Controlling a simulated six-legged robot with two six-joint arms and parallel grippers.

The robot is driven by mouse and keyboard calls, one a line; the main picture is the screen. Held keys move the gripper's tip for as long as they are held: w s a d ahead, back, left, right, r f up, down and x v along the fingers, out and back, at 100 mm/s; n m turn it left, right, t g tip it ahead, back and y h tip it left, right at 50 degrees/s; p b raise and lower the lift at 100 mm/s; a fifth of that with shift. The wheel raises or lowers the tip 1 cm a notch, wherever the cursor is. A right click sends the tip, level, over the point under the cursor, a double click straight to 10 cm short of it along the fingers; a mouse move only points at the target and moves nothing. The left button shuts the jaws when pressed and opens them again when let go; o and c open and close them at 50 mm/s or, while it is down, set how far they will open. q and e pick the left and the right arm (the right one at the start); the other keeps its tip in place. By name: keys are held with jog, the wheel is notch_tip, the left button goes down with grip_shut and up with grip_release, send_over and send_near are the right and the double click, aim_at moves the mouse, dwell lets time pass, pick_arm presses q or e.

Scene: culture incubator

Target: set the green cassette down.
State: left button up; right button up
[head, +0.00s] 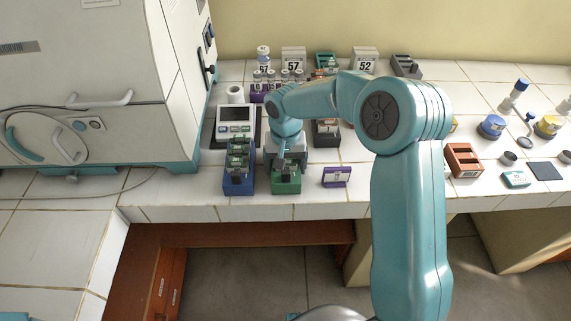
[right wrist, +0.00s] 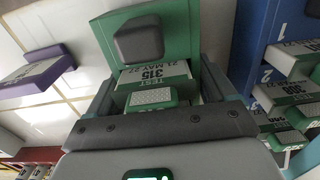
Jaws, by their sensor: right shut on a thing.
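In the head view my right gripper (head: 286,152) points down at the green holder (head: 286,182), which stands right of the blue rack. In the right wrist view the green holder (right wrist: 185,38), with a grey block on it, lies just beyond the cassette. I cannot tell whether the cassette touches the holder. My left gripper is not in view.
The blue rack (head: 238,186) holds several green cassettes close on the left. A purple labelled piece (head: 336,177) stands to the right. A white device with a screen (head: 236,125) is behind the rack. The counter's front edge (head: 300,210) is near; tiles right of the purple piece are bare.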

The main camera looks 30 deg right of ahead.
jog(key=shift+f, duration=0.2)
jog(key=o, duration=0.9)
jog(key=shift+r, duration=0.1)
notch_tip(320, 180, up, 12)
jog(key=shift+r, duration=0.2)
jog(key=shift+s+f, duration=0.1)
jog(key=shift+s, duration=0.05)
